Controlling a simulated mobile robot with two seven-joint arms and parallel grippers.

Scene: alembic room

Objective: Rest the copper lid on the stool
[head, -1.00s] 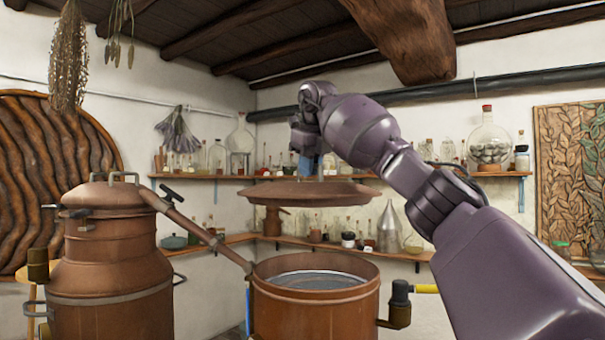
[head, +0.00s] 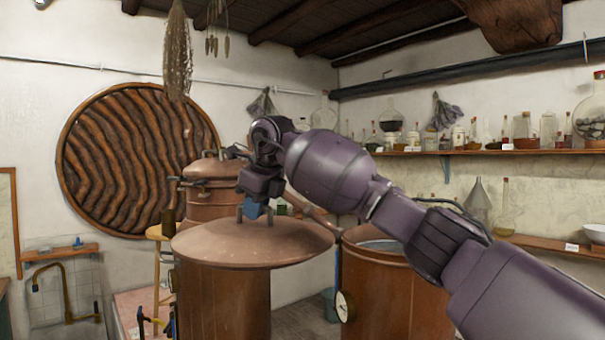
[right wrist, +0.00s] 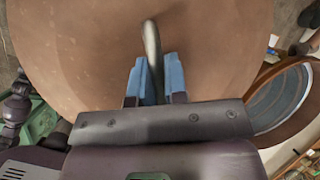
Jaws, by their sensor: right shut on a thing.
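The copper lid (head: 290,243) is a wide, shallow disc hanging level in the middle of the head view. My right gripper (head: 252,208) is above it, its blue fingers shut on the lid's handle. In the right wrist view the grey handle (right wrist: 152,45) stands between the two blue fingers (right wrist: 154,78), and the lid (right wrist: 90,55) fills most of the picture. What looks like the stool (head: 156,233), light wood with thin legs, shows left of the lid and farther back; it is partly hidden. My left gripper is not in view.
A copper still (head: 208,198) stands behind the lid, its middle hidden by it. The open copper pot (head: 395,295) stands to the right, close to my arm; its rim shows in the right wrist view (right wrist: 285,95). Shelves of glassware (head: 470,152) line the right wall.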

